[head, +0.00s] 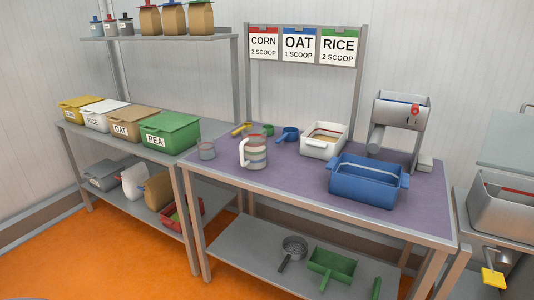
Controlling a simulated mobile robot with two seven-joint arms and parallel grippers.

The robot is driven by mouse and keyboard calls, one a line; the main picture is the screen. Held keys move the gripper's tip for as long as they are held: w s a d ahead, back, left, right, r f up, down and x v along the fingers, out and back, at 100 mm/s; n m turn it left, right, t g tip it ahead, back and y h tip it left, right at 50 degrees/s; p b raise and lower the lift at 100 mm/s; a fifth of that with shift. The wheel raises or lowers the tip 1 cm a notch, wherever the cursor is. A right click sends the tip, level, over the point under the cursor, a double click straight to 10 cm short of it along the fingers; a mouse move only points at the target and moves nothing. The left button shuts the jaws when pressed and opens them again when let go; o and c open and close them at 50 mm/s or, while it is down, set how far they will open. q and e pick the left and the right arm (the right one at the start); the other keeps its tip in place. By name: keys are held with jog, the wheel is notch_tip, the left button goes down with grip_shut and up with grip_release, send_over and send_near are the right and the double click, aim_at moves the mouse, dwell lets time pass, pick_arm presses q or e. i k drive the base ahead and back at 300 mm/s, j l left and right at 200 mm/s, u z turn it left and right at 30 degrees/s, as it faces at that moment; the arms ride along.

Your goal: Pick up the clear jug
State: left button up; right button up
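The jug (257,153) stands upright on the purple top of the right-hand table (222,176), left of the table's middle. It has a white handle on its left side and coloured horizontal bands across its body. A small see-through cup (207,151) with a reddish rim stands to its left, near the table's left end, apart from the jug. Neither of my grippers shows in the head view.
A blue bin (367,184) sits right of the jug near the front edge. A white bin (323,140), yellow, green and blue scoops, and a grey machine (402,110) stand behind. Lidded bins, including a green one (170,132), line the left bench. Orange floor lies in front.

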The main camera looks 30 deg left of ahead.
aim_at(253, 146)
jog(key=j+z, duration=0.1)
jog(key=z, duration=0.25)
jog(key=j+z, duration=0.15)
jog(key=z, duration=0.15)
jog(key=j+z, duration=0.1)
jog(key=z, duration=0.25)
jog(key=j+z, duration=0.25)
jog(key=j, duration=0.15)
jog(key=k+j+z, duration=0.15)
jog(key=j+z, duration=0.15)
jog(key=k+j+z, duration=0.15)
jog(key=j, duration=0.25)
jog(key=k+j+z, duration=0.15)
jog(key=j, duration=0.2)
jog(key=k+j+z, duration=0.1)
jog(key=k+j, duration=0.15)
jog(key=j, duration=0.25)
jog(key=k+j+z, duration=0.1)
jog(key=k+j, duration=0.2)
jog(key=j, duration=0.15)
jog(key=k+j, duration=0.3)
jog(key=j, duration=0.15)
jog(key=z, duration=0.05)
